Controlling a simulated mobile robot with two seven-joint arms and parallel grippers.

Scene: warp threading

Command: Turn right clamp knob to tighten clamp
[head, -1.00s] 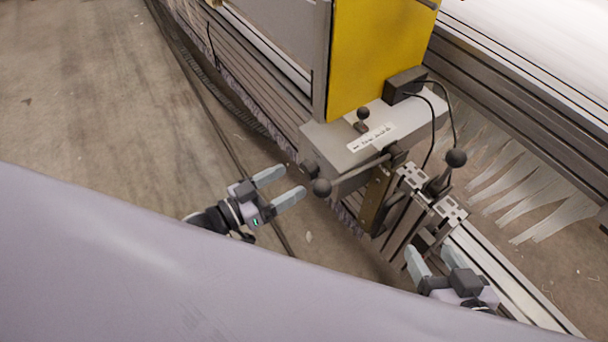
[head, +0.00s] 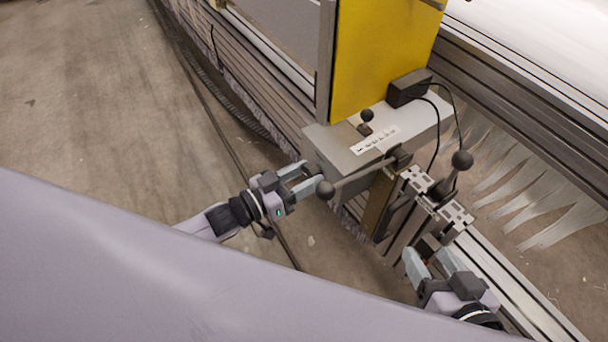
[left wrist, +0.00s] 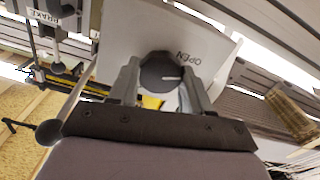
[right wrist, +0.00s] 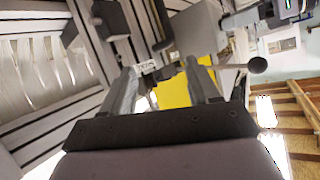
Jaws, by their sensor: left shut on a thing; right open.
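The clamp knob (left wrist: 160,74) is round and dark with a white line mark. In the left wrist view it sits on a pale housing, beside the word OPEN. My left gripper (head: 306,180) is shut on this knob, with one finger on each side of it. In the head view the knob is mostly hidden by the fingers at the left end of the grey machine head (head: 345,152). My right gripper (head: 430,262) is open and empty, low at the right below the slotted metal blocks; it also shows in the right wrist view (right wrist: 163,82).
A lever with a black ball end (head: 325,190) stands close to the left fingertips. A yellow panel (head: 385,55) stands behind. The floor at left is open. Loose white threads (head: 545,205) hang at right.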

